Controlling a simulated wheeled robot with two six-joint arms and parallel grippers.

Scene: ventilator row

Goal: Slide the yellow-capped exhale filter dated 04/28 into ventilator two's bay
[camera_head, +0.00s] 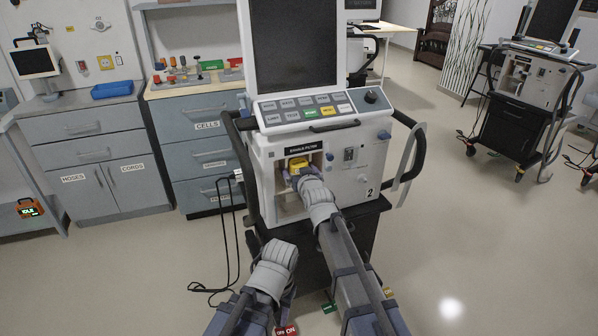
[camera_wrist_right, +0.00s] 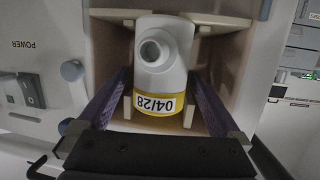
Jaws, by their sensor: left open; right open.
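The exhale filter (camera_wrist_right: 160,68) is white with a round port and a yellow band printed 04/28, upside down in the right wrist view. It sits inside the open bay (camera_wrist_right: 103,50) of ventilator two (camera_head: 350,185), its yellow cap (camera_head: 298,163) facing out in the head view. My right gripper (camera_head: 299,175) is at the bay mouth. Its purple fingers stand open on both sides of the filter, with a gap on each side. My left gripper (camera_head: 277,253) is low in front of the ventilator, away from the filter; its fingertips are hard to make out.
The ventilator's black side handles (camera_head: 412,150) stick out left and right. A drawer counter (camera_head: 195,115) with a blue tray (camera_head: 112,90) nearby stands at the left. Another ventilator (camera_head: 525,85) is at the far right.

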